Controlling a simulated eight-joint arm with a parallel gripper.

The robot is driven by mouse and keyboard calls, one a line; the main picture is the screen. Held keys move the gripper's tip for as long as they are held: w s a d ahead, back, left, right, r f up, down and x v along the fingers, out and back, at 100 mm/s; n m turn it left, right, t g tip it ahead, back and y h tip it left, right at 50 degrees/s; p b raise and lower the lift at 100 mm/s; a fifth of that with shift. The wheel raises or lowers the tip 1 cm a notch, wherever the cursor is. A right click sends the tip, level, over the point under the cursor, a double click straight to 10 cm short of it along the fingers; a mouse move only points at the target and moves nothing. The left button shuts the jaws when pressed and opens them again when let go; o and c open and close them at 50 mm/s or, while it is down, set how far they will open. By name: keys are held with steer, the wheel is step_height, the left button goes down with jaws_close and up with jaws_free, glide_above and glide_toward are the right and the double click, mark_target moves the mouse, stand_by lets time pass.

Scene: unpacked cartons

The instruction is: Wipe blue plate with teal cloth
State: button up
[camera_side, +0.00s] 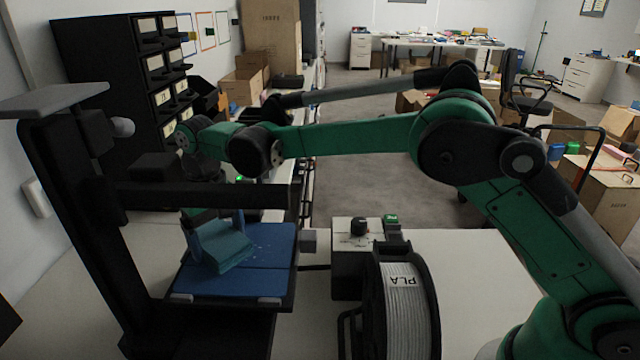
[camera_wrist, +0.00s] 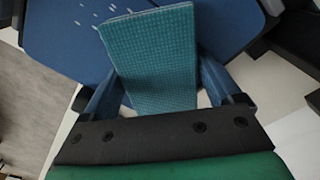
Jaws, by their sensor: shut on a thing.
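The blue plate (camera_side: 262,272) is the flat bed of a black-framed machine on the white table. Small pale flecks lie on it, and in the wrist view the plate (camera_wrist: 225,22) shows light streaks near its top left. The teal cloth (camera_side: 222,252) is a folded, block-like piece over the left-middle part of the plate. In the wrist view the cloth (camera_wrist: 155,60) shows a grid weave and sits between the fingers. My gripper (camera_side: 213,232) is shut on the cloth. The cloth's lower edge looks at or very near the plate; contact cannot be told for certain.
The machine's black crossbar (camera_side: 200,195) and upright (camera_side: 85,220) stand close around my gripper. A control box with a knob (camera_side: 357,240) and a spool marked PLA (camera_side: 402,305) stand right of the plate. The table (camera_side: 480,275) is clear further right.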

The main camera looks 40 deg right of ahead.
mark_target(276, 251)
steer(key=shift+s+d, duration=3.1)
steer(key=shift+r, duration=3)
step_height(276, 251, up, 3)
steer(key=shift+d, duration=0.1)
